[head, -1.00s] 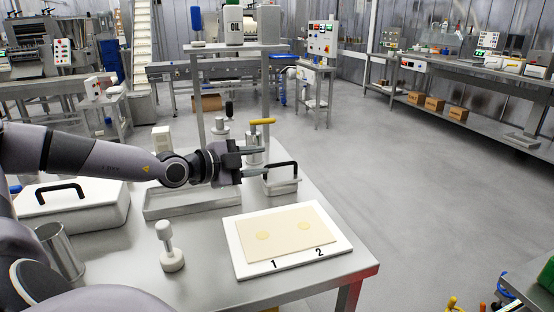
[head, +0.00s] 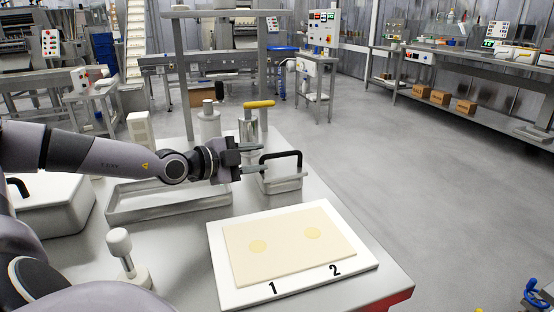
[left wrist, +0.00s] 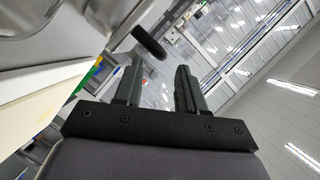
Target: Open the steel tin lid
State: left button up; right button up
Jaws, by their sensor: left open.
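The small steel tin (head: 282,185) stands near the back right of the steel table, with a black bar handle (head: 283,156) standing up on its lid. The lid looks seated on the tin. My left gripper (head: 262,158) is open and empty just left of the handle, at handle height, its fingers pointing right toward it. In the left wrist view, a dark bar, seemingly the handle (left wrist: 149,42), shows just beyond the open fingertips (left wrist: 158,68), apart from them. The gripper hides the tin's left edge in the head view. My right gripper is out of view.
A white board with a pasta sheet (head: 288,246) lies in front, marked 1 and 2. A long tray (head: 168,206) is beneath my left arm. A white stamp (head: 121,245) stands front left. A yellow-handled tool (head: 259,104) stands behind the gripper. Open floor lies right.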

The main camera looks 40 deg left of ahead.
aim_at(272, 154)
pick_arm(q)
jog(key=shift+r+p+x, duration=0.25)
jog(key=shift+p+x, duration=0.9)
jog(key=shift+x, duration=0.15)
jog(key=shift+p+x, duration=1)
jog(key=shift+p, duration=0.1)
jog(key=shift+w+d+f+p, duration=0.1)
jog(key=shift+w+f+p, duration=0.1)
jog(key=shift+w+p, duration=0.35)
jog(key=shift+w+d+f, duration=0.15)
jog(key=shift+w+f, duration=0.1)
jog(key=shift+w, duration=0.25)
grip_shut()
